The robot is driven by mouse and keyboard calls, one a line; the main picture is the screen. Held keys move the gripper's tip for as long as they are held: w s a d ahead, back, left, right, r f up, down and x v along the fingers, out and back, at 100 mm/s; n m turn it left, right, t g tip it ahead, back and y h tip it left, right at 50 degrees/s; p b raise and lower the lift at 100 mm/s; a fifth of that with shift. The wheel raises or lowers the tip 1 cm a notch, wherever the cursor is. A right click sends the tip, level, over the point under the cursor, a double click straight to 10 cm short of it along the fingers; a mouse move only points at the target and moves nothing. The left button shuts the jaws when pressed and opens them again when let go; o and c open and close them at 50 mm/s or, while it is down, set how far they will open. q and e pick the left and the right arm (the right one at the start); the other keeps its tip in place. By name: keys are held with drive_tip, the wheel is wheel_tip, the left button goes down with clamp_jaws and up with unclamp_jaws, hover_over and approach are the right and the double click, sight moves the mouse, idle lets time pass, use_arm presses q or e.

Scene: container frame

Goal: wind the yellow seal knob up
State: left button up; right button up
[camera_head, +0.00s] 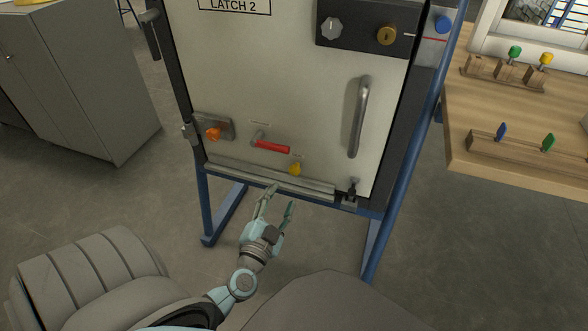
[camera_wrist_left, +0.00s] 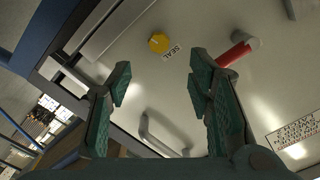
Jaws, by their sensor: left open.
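The yellow seal knob (camera_head: 295,169) sits low on the pale door panel (camera_head: 300,90), just above the metal rail along its bottom. In the left wrist view the knob (camera_wrist_left: 159,43) is a round yellow disc beside the word SEAL, beyond the fingertips and roughly between them. My left gripper (camera_head: 280,198) is open and empty, below and to the left of the knob in the head view, apart from it. Its two green-padded fingers (camera_wrist_left: 158,85) are spread in the left wrist view. My right gripper is not in view.
A red-handled lever (camera_head: 272,146) is left of and above the knob. An orange knob (camera_head: 214,133) is farther left. A vertical grey handle (camera_head: 359,117) is to the right. The metal rail (camera_head: 270,183) runs below. A wooden bench (camera_head: 500,110) stands at right.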

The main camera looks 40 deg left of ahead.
sight(294, 172)
use_arm(q)
drive_tip(key=b+x, duration=0.2)
drive_tip(key=x, duration=0.8)
drive_tip(key=shift+f, duration=0.15)
drive_tip(key=shift+w+a, duration=0.1)
drive_tip(key=shift+w, duration=0.3)
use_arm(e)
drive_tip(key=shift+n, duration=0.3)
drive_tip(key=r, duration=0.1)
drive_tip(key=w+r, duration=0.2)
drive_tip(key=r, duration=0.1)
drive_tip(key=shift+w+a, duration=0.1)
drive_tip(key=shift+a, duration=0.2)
use_arm(q)
clamp_jaws()
